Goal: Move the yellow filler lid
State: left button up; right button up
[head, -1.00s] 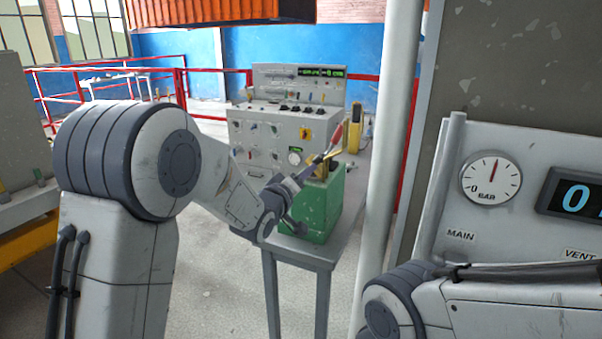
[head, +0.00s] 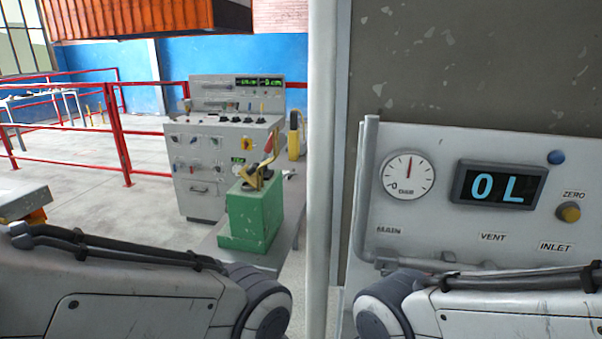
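A green box (head: 250,218) stands on a grey bench left of the pale post. On its top is a small yellow part (head: 264,166), which looks like the filler lid. Whether the lid is fully open cannot be told. My two arms show only as links along the bottom edge. Neither gripper is in view, and nothing of mine is touching the box or lid.
A grey control cabinet (head: 214,150) with knobs stands behind the green box. A pale vertical post (head: 321,120) stands right of it. Red rails (head: 118,130) run at left.

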aim_at(248, 173)
jog(key=z, duration=1.25)
jog(key=k, duration=1.05)
jog(key=u, duration=0.95)
jog(key=i, duration=1)
